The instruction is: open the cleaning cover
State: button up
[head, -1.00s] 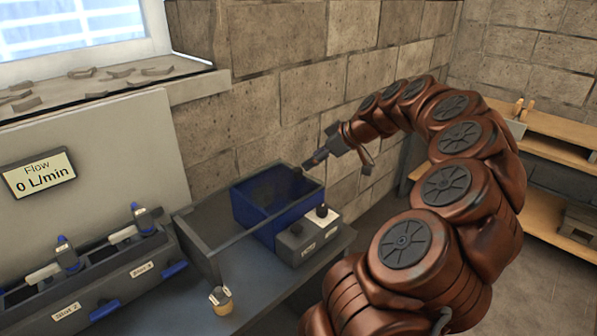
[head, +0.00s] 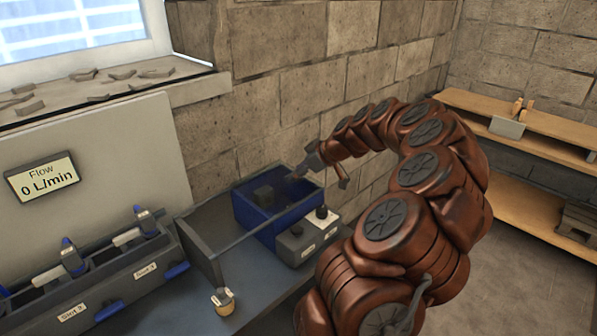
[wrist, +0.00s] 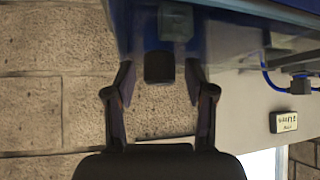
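A blue box (head: 270,234) with a dark interior stands at the end of the grey bench against the stone wall. I take its clear, bluish front or top panel (wrist: 225,35) to be the cleaning cover; which way it hinges I cannot tell. A dark block (head: 263,195) shows inside the box. In the wrist view a short black knob (wrist: 159,67) stands out from the panel's edge. My gripper (head: 297,174) is at the box's far right corner. In the wrist view its fingers (wrist: 160,82) are apart on either side of the knob, with gaps, not visibly touching it.
A grey control box (head: 306,241) with a black knob sits in front of the blue box. A small tan-and-white item (head: 222,301) stands on the bench. Labelled slots with levers (head: 100,265) are at left. Wooden shelves (head: 530,130) stand at right.

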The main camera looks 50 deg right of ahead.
grip_shut()
jog(key=shift+a, duration=0.1)
dwell(0.5)
